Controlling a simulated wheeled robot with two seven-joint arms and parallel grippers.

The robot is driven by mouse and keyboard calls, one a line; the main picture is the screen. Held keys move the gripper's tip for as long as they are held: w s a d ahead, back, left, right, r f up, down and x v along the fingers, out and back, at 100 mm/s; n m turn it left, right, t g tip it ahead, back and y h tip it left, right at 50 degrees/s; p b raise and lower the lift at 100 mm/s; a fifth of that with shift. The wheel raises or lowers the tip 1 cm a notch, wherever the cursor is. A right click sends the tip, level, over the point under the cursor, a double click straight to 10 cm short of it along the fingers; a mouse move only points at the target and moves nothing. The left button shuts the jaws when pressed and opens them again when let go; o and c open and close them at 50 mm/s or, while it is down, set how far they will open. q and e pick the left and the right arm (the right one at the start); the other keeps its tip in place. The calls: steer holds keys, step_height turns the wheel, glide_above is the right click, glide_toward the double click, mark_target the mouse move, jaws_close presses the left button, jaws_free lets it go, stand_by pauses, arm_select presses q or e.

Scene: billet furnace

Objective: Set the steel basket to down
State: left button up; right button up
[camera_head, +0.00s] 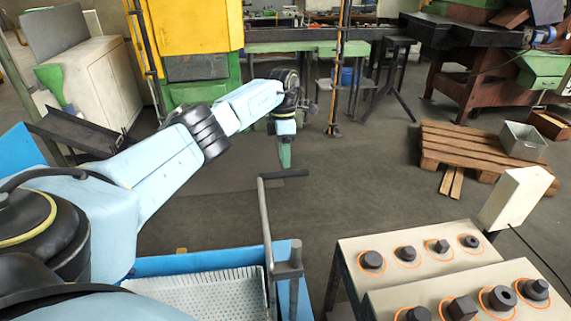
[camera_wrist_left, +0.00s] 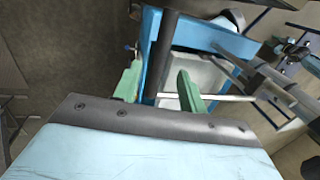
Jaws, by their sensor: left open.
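The steel basket (camera_head: 200,297), pale and perforated, sits inside a blue frame (camera_head: 215,262) at the bottom of the head view. A grey lever (camera_head: 266,222) rises at its right side and ends in a dark grip (camera_head: 288,174). My left gripper (camera_head: 285,157), with green fingers, points down just above this grip. In the left wrist view its fingers (camera_wrist_left: 158,86) are apart, with a dark bar (camera_wrist_left: 170,45) between them. I cannot tell whether they touch it. The blue frame (camera_wrist_left: 205,35) and pale basket (camera_wrist_left: 185,72) show behind. My right gripper is out of view.
A bench with black knobs (camera_head: 440,247) stands at the lower right. A wooden pallet (camera_head: 470,148) and a grey bin (camera_head: 522,140) lie at the right. A yellow and green machine (camera_head: 195,40) stands behind my left arm. The middle floor is clear.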

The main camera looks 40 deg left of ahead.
arm_select(q)
steer(key=f, duration=0.3)
steer(key=shift+s+d+f+p, duration=0.2)
steer(key=shift+d+f+p, duration=0.05)
steer(key=shift+d+p, duration=0.05)
steer(key=shift+f, duration=0.3)
steer(key=shift+c, duration=0.3)
jaws_close()
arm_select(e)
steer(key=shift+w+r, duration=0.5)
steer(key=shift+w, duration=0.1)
